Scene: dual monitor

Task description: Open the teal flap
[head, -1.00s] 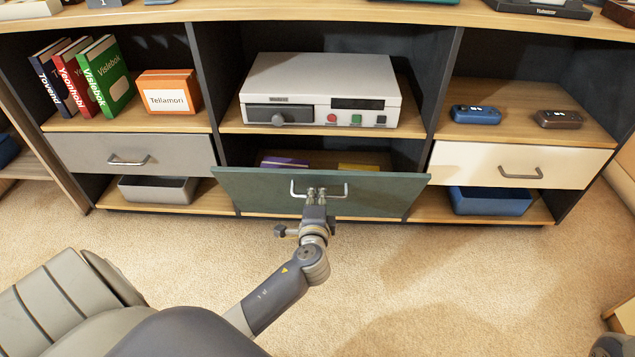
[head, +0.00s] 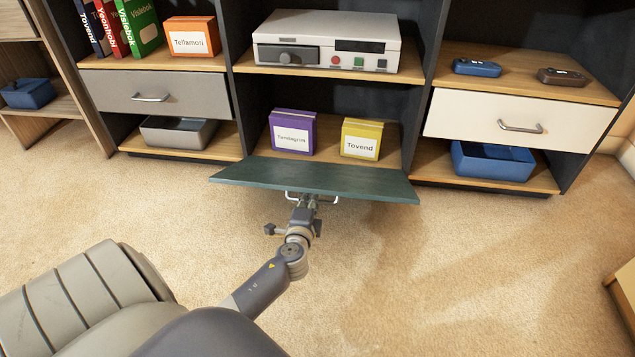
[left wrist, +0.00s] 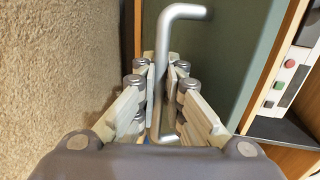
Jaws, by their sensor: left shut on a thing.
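The teal flap (head: 330,181) is folded down and outward, nearly level, at the front of the middle lower compartment in the head view. It also fills the upper middle of the left wrist view (left wrist: 230,45). Its silver bar handle (left wrist: 160,70) lies between the fingers of my left gripper (left wrist: 162,112). My left gripper, also at the flap's front edge in the head view (head: 303,200), is shut on the handle. Part of the handle is hidden behind the flap edge and gripper in the head view. My right gripper is not in view.
A purple box (head: 293,134) and a yellow box (head: 361,139) stand inside the opened compartment. A white device (head: 330,45) sits on the shelf above. A grey drawer (head: 157,95) and a cream drawer (head: 520,125) flank it. The carpet (head: 420,270) in front is clear.

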